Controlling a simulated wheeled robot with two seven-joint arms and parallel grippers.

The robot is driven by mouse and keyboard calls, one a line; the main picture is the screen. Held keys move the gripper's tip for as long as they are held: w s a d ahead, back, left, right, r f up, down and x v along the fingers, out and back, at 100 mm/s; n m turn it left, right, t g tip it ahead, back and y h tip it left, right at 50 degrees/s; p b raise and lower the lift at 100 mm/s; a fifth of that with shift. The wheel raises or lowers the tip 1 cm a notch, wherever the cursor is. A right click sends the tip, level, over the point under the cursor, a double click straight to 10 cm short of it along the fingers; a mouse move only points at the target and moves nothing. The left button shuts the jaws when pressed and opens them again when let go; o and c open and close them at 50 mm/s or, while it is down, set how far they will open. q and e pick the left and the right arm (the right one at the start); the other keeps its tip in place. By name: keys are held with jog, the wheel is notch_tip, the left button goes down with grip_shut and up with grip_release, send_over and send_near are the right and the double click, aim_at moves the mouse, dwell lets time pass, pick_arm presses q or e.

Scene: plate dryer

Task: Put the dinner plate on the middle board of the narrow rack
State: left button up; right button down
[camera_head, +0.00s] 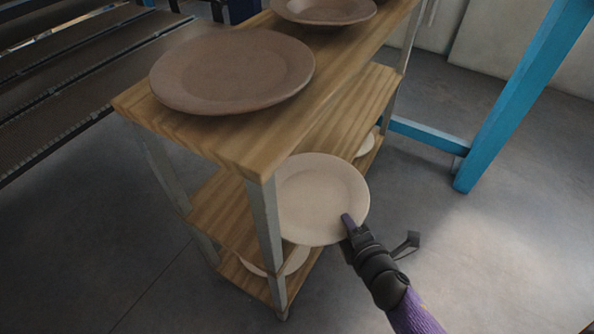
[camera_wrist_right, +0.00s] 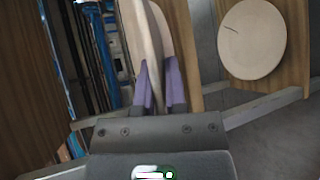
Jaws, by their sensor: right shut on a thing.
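The pale dinner plate (camera_head: 315,195) is at the right side of the narrow rack in the head view. My right gripper (camera_head: 348,222) is shut on its near right rim. The plate's left edge meets the front leg, partly under the top board; I cannot tell whether it touches the middle board (camera_head: 218,208). In the right wrist view the plate (camera_wrist_right: 143,35) shows edge-on between the purple fingers (camera_wrist_right: 160,88). My left gripper is not in view.
The rack's top board (camera_head: 240,148) bears a large brown plate (camera_head: 232,70) and another brown plate (camera_head: 322,8) behind. The bottom board (camera_head: 262,287) bears a pale plate (camera_head: 294,262). A blue frame (camera_head: 510,100) stands at right.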

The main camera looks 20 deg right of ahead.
aim_at(292, 207)
jog(key=w+a+b, duration=0.1)
jog(key=w+a, duration=0.1)
jog(key=w, duration=0.1)
jog(key=w+a+b, duration=0.1)
jog(key=w+a, duration=0.2)
jog(key=w, duration=0.1)
jog(key=w+a+b, duration=0.2)
jog(key=w+a, duration=0.1)
jog(key=shift+w+a+f, duration=0.15)
jog(key=shift+w+a, duration=0.05)
jog(key=shift+w, duration=0.1)
notch_tip(292, 207, down, 3)
jog(key=b, duration=0.2)
jog(key=shift+b, duration=0.35)
jog(key=shift+w+f+b, duration=0.1)
jog(key=shift+f+b, duration=0.1)
jog(key=shift+b, duration=0.15)
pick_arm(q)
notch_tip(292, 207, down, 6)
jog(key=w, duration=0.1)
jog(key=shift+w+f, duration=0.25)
pick_arm(e)
jog(key=shift+r, duration=0.15)
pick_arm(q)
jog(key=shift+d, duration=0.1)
